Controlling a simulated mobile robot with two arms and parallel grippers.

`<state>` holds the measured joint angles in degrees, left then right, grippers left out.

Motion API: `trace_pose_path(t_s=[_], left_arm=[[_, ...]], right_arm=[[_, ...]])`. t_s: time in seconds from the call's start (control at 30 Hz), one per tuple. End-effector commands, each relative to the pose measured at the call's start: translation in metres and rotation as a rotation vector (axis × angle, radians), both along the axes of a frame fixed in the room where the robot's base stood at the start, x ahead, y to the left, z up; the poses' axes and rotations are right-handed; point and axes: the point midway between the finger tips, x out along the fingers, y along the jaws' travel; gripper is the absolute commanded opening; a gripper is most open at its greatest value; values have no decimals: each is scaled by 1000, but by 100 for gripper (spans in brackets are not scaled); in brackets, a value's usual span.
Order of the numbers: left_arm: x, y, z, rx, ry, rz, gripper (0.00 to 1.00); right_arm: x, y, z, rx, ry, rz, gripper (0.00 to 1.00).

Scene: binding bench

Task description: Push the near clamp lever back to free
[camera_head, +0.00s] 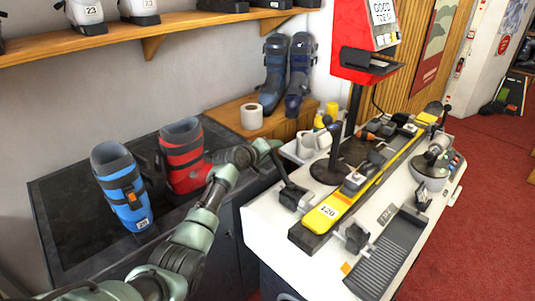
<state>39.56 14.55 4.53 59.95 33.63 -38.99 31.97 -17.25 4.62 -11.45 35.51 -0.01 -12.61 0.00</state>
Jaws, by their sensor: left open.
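The yellow ski (325,212) with a "120" tag lies along the white bench (262,222). At its near end a dark clamp (292,196) stands at the ski's left side. Its black lever (282,174) rises from the clamp and leans up and to the left. My left gripper (268,150) is open, close to the lever's upper end. I cannot tell whether it touches the lever. My green-grey left arm reaches in from the lower left. My right gripper is not in view.
A blue boot (121,190) and a red boot (184,158) stand on the dark counter by my left arm. A red screen stand (362,40) rises behind the ski. A grey ribbed tray (385,257) and a rounded device (432,168) lie to the right.

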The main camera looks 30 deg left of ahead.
Motion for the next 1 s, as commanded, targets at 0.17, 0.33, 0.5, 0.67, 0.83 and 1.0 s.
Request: trace_pose_path(t_s=[0.17,0.33,0.5,0.67,0.83,1.0], left_arm=[[-19,1,8,2,1,0,57],[-41,1,16,2,3,-3,57],[-57,2,22,1,6,-4,57],[-64,2,26,1,8,-4,57],[-65,2,26,1,8,-5,57],[-66,2,25,16,7,-8,35]], right_arm=[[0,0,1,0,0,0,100],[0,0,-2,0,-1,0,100],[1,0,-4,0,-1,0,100],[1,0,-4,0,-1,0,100],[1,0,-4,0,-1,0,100],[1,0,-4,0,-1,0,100]])
